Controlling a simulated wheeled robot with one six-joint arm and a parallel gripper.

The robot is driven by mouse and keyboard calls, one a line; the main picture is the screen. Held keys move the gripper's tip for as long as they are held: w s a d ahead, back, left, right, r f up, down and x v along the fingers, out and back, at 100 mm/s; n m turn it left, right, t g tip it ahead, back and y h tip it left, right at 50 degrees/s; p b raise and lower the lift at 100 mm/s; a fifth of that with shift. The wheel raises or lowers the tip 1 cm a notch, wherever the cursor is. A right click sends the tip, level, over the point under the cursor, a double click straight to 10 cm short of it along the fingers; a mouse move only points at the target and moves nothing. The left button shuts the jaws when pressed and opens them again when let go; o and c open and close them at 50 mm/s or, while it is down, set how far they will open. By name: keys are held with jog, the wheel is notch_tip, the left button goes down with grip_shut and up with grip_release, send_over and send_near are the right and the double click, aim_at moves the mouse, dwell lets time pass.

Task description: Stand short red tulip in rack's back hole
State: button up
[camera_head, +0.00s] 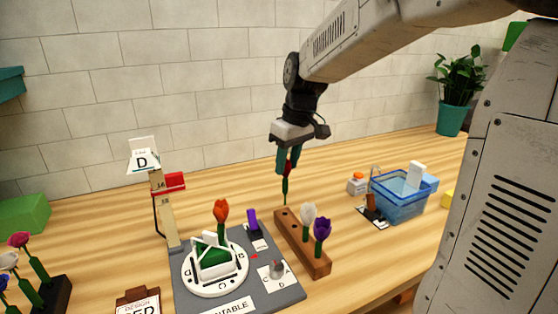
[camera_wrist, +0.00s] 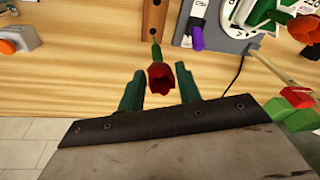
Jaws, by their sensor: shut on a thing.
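My gripper (camera_head: 287,170) is shut on the short red tulip (camera_head: 286,184), which hangs upright with its green stem down. In the wrist view, the red bloom (camera_wrist: 161,76) lies between the green fingers of my gripper (camera_wrist: 159,84). The brown wooden rack (camera_head: 316,262) stands below. The stem's lower end appears at the rack's back end, near the back hole; I cannot tell whether it is above the hole or just entering it. The rack also shows in the wrist view (camera_wrist: 161,18). A white tulip (camera_head: 308,217) and a purple tulip (camera_head: 323,229) stand in its nearer holes.
A grey mat (camera_head: 256,291) with a white turntable (camera_head: 238,274), an orange tulip (camera_head: 221,210) and a purple piece (camera_head: 252,219) lies left of the rack. A blue basin (camera_head: 400,206) stands right. Bare wood lies behind the rack.

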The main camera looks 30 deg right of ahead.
aim_at(287, 179)
jog(key=shift+f, duration=2.65)
dwell(3.3)
dwell(0.5)
jog(key=o, duration=0.7)
jog(key=shift+o, duration=0.2)
